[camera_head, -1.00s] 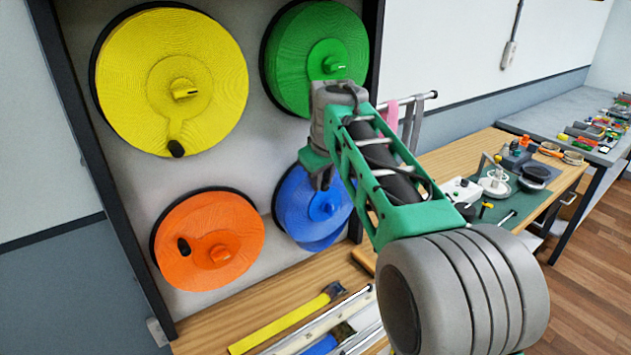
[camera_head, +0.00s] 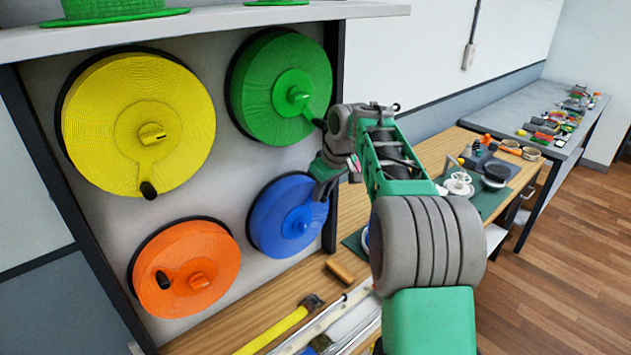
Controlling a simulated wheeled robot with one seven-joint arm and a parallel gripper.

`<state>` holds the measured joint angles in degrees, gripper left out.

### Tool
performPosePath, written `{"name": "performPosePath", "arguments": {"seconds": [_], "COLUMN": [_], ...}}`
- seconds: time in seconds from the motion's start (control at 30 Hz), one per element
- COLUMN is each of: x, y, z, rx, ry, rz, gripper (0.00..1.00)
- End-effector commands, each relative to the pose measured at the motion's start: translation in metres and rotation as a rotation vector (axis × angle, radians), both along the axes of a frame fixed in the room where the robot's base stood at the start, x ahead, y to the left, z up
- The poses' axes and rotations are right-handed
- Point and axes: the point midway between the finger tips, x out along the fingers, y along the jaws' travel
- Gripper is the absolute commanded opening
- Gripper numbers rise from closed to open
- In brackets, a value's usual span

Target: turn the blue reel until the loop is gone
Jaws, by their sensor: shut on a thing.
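The blue reel (camera_head: 272,222) is the lower right of the reels on the upright panel, with a raised blue hub (camera_head: 299,222) at its middle. My gripper (camera_head: 321,188) is at the upper right of its face, in front of its rim. It is shut on the reel's handle, which the fingers hide. The visible lower rim looks round, and no strap loop shows hanging below it. The part of the reel behind my gripper is hidden.
A yellow reel (camera_head: 105,115), a green reel (camera_head: 260,95) and an orange reel (camera_head: 215,255) share the panel. A wooden block (camera_head: 340,271) and a yellow bar (camera_head: 270,332) lie on the bench below. A cluttered bench stands to the right.

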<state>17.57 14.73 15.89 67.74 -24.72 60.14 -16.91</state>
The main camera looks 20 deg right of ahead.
Motion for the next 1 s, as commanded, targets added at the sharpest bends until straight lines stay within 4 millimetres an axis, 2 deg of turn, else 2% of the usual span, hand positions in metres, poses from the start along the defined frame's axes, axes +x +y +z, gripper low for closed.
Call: {"name": "performPosePath", "arguments": {"seconds": [0.03, 0.7, 0.73, 0.97, 1.0], "x": [0.0008, 0.0027, 0.0027, 0.0022, 0.0021], "y": [-0.0042, -0.0089, -0.0089, -0.0083, -0.0081], "z": [0.0053, -0.0007, -0.0005, -0.002, -0.0022], "rx": [0.016, 0.072, 0.072, 0.073, 0.073], "ry": [0.005, 0.02, 0.02, 0.024, 0.025], "rz": [-0.004, -0.002, -0.002, -0.002, -0.002], "gripper": [0.0, 0.0, 0.22, 0.41, 0.41]}}
